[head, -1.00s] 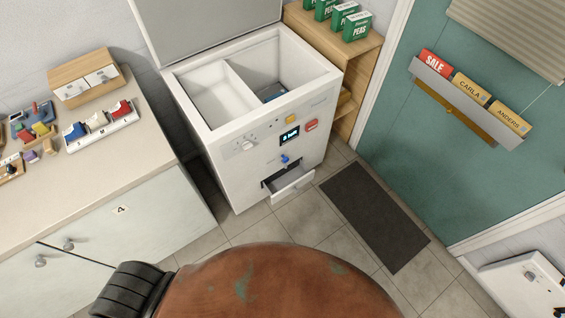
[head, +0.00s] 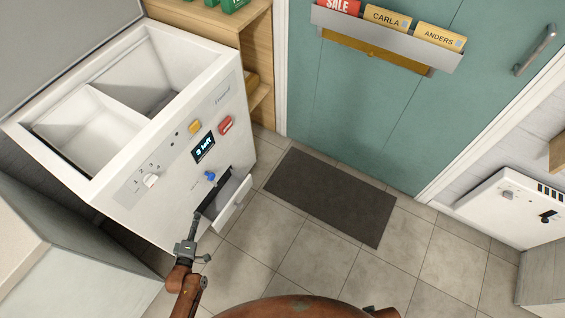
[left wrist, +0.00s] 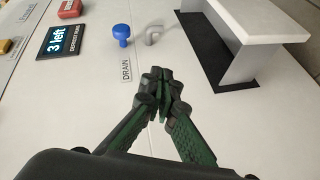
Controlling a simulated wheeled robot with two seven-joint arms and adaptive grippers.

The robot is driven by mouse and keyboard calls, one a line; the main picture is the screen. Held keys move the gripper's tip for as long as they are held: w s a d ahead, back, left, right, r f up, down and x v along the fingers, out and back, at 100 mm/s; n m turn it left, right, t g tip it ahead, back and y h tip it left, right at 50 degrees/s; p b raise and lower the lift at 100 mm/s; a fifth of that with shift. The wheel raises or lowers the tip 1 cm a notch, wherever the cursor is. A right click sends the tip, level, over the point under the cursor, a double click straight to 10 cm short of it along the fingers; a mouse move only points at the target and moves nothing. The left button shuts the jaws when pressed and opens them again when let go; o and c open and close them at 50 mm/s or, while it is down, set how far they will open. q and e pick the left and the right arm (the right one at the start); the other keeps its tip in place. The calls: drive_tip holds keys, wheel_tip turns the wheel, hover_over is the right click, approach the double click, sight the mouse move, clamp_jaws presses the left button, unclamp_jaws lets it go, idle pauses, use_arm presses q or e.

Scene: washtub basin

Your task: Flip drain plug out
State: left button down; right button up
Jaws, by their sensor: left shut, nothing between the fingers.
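The washtub (head: 150,125) stands at left in the head view with its lid up. On its front a blue knob (head: 210,176) sits above an open slot with a white flap (head: 236,203) standing out. In the left wrist view the blue knob (left wrist: 122,35) shows near a "DRAIN" label (left wrist: 126,67), with a small grey hook (left wrist: 153,36) beside it and the white flap (left wrist: 258,22) to the right. My left gripper (head: 196,216) is shut and empty, in front of the panel, apart from the knob. Its closed fingertips (left wrist: 160,85) point towards the panel. My right gripper is out of view.
A display (head: 203,148), red button (head: 226,125), yellow button (head: 194,127) and white dial (head: 150,180) are on the panel. A dark mat (head: 330,195) lies before the teal door (head: 380,125). Tiled floor is free around it. A wooden shelf (head: 235,20) stands behind the tub.

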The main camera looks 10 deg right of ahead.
use_arm(q)
drive_tip(key=w+d+r+n+t+b, duration=0.1)
drive_tip(key=w+r+n, duration=0.1)
drive_tip(key=w+r, duration=0.2)
drive_tip(key=shift+d+r+t+h+b, duration=0.3)
drive_tip(key=shift+d+r+t+h, duration=0.1)
drive_tip(key=shift+r, duration=0.15)
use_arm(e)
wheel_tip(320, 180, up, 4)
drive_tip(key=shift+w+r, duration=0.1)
use_arm(q)
drive_tip(key=shift+w, duration=0.15)
drive_tip(key=b, duration=0.3)
approach(205, 174)
drive_tip(key=x, duration=0.5)
drive_tip(key=shift+d+f, duration=0.1)
drive_tip(key=shift+f, duration=0.15)
drive_tip(key=shift+w+r+b, duration=0.15)
drive_tip(key=shift+w+b, duration=0.15)
drive_tip(key=shift+w, duration=0.2)
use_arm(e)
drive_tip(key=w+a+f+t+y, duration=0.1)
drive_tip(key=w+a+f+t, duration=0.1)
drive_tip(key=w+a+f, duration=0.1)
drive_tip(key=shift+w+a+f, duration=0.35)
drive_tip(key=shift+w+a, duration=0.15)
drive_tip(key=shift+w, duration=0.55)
